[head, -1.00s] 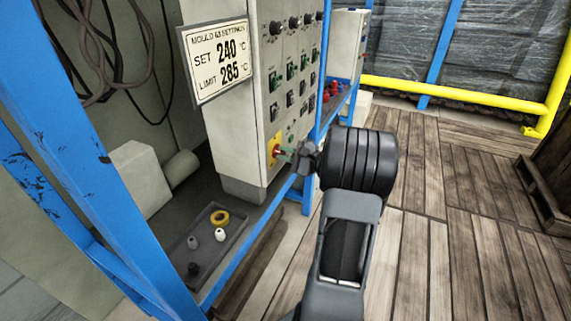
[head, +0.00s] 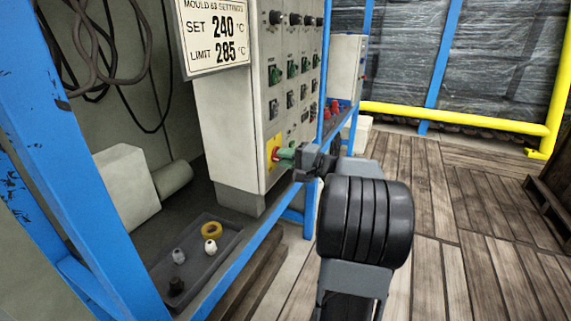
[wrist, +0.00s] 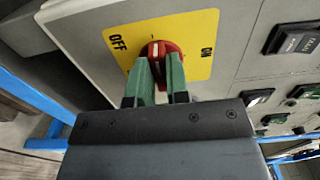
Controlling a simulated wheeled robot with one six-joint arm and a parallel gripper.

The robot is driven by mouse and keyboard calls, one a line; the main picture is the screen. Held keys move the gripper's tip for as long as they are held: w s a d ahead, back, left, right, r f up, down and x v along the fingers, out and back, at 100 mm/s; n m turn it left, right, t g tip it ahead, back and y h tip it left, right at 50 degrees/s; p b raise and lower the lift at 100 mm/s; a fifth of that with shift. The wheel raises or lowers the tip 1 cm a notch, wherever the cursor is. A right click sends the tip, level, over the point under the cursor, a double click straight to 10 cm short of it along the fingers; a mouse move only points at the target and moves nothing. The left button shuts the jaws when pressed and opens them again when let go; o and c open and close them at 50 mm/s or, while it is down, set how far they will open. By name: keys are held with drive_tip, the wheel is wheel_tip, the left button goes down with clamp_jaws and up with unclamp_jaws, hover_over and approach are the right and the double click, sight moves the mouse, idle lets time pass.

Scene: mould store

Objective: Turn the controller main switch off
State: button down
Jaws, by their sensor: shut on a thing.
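The controller main switch is a red rotary knob (wrist: 160,48) on a yellow plate (wrist: 118,62), marked OFF on the left and ON on the right in the wrist view. The knob's white line lies between the two words. In the head view the yellow plate (head: 271,150) sits low on the front of the grey control cabinet (head: 230,130). My gripper (wrist: 160,75) has green fingertips, one on each side of the knob, shut on it.
A grey tray (head: 190,274) with a yellow ring and small caps lies on the shelf at the lower left. A blue frame post (head: 75,140) stands at the left. Black knobs and switches fill the cabinet front above. Wooden floor is open at the right.

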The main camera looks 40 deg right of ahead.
idle(0.5)
drive_tip(key=c, duration=1.1)
unclamp_jaws()
drive_tip(key=shift+s+d, duration=0.1)
drive_tip(key=p+v, duration=0.3)
drive_tip(key=v, duration=1)
drive_tip(key=shift+s, duration=0.25)
drive_tip(key=shift+d, duration=0.1)
drive_tip(key=w+a+r+n+g+p, duration=0.1)
drive_tip(key=a+r+g+p, duration=0.2)
drive_tip(key=a+p, duration=0.3)
drive_tip(key=a+r+n+g+p, duration=0.2)
drive_tip(key=a+r+g+p, duration=0.15)
drive_tip(key=a, duration=0.35)
drive_tip(key=w+a+r+n+g+p, duration=0.1)
drive_tip(key=a+r+g+p, duration=0.15)
drive_tip(key=a+p, duration=0.4)
drive_tip(key=s+a+r+n+g+h+p, duration=0.1)
drive_tip(key=s+a+r+n+h+p, duration=0.2)
drive_tip(key=p, duration=0.5)
drive_tip(key=s+a+r+n+g+h+p, duration=0.2)
drive_tip(key=s+a+r+n+h+p, duration=0.2)
drive_tip(key=a+r+p, duration=0.3)
wheel_tip(320, 180, up, 3)
drive_tip(key=shift+s+f+n+h+p, duration=0.1)
drive_tip(key=shift+s+n+h+p, duration=0.1)
drive_tip(key=shift+n+h+p, duration=0.7)
